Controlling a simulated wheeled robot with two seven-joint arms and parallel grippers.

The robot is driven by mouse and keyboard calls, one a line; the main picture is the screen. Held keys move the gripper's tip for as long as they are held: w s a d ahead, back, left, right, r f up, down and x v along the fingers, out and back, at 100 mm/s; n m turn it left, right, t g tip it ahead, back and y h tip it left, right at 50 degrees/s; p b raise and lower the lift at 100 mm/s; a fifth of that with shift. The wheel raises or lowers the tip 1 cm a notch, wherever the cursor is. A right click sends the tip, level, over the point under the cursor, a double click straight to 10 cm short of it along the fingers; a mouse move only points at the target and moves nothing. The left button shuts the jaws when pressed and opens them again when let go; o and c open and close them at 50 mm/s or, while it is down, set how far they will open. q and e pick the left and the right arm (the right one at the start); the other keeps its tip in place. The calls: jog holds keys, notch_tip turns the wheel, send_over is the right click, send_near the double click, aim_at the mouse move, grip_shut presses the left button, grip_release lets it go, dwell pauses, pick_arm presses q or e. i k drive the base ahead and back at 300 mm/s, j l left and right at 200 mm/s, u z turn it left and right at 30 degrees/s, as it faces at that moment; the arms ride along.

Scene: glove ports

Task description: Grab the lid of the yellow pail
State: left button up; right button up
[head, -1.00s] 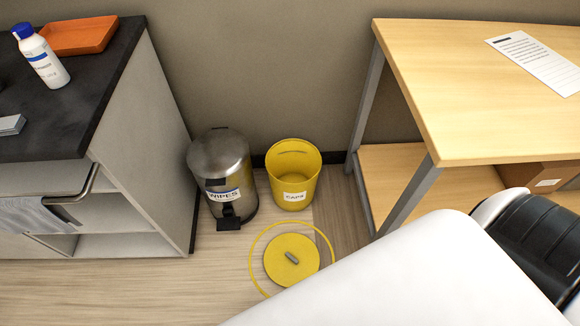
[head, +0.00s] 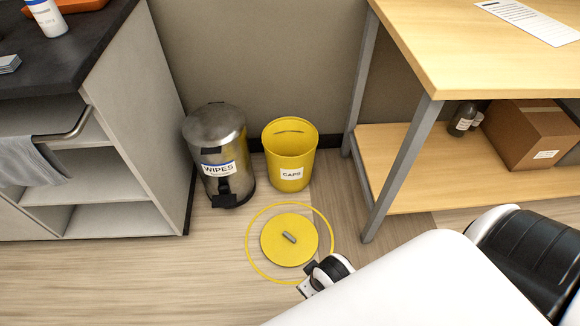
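The yellow lid (head: 275,245) lies flat on the floor inside a yellow ring marking (head: 250,250), with a grey bar handle (head: 289,237) on top. The open yellow pail (head: 290,160), labelled CAPS, stands upright just behind it against the wall. My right gripper (head: 308,277) shows partly at the lower right edge of the ring, beside the lid, mostly behind my white arm. Its fingers are too small and covered to tell open from shut. My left gripper is not in view.
A steel pedal bin (head: 218,155) labelled WIPES stands left of the pail. A grey cabinet (head: 135,130) bounds the left side. A wooden bench (head: 470,60) with a metal leg (head: 405,165) and a lower shelf (head: 400,150) stands at right. Floor left of the ring is clear.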

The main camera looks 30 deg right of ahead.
aim_at(288, 240)
jog(key=z, duration=0.85)
